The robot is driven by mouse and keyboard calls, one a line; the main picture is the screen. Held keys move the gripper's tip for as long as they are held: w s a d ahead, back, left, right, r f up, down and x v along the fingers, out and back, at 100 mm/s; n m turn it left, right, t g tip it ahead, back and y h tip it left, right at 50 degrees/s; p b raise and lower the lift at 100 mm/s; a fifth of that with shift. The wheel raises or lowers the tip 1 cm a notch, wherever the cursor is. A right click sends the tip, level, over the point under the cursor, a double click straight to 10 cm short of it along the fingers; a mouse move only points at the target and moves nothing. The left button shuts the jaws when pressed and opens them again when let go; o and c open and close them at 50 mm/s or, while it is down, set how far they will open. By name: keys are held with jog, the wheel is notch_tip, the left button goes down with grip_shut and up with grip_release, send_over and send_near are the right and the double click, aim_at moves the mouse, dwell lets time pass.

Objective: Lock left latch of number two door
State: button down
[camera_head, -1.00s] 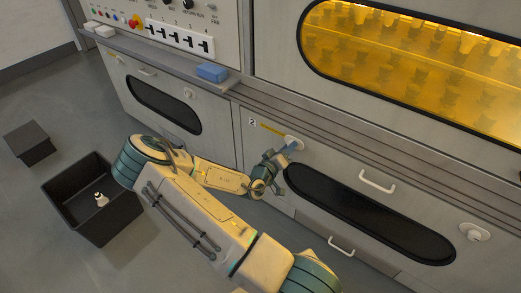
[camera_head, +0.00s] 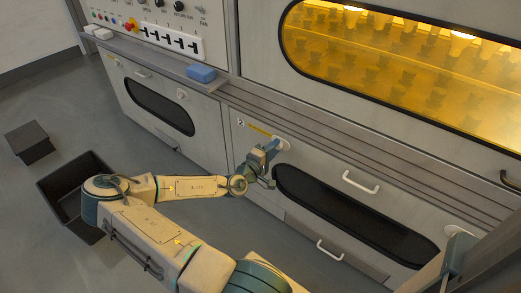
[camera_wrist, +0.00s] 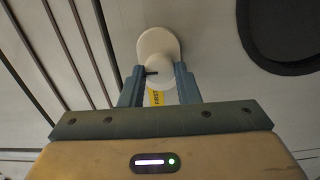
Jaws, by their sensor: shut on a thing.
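The number two door (camera_head: 312,170) is the lower panel marked "2", with a dark oval window (camera_head: 350,215), and it looks closed. Its left latch (camera_head: 283,144) is a pale rounded plate with a knob near the upper left corner. My gripper (camera_head: 273,149) is at this latch, its blue-grey fingers shut on the knob. In the wrist view the latch (camera_wrist: 157,40) stands between the fingertips of my gripper (camera_wrist: 158,72), with a small dark mark on the knob. The right latch (camera_head: 458,233) is at the far right, partly hidden.
A white handle (camera_head: 360,182) projects from the door right of the latch. A ledge with a blue block (camera_head: 201,74) runs above. A black bin (camera_head: 60,192) stands on the floor at left, partly behind my arm. A dark box (camera_head: 29,143) lies farther left.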

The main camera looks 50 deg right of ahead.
jog(key=shift+w+d+r, duration=0.1)
jog(key=shift+r, duration=0.05)
dwell(0.3)
jog(key=c, duration=1.1)
grip_release()
jog(key=a+p, duration=0.1)
jog(key=a, duration=1.3)
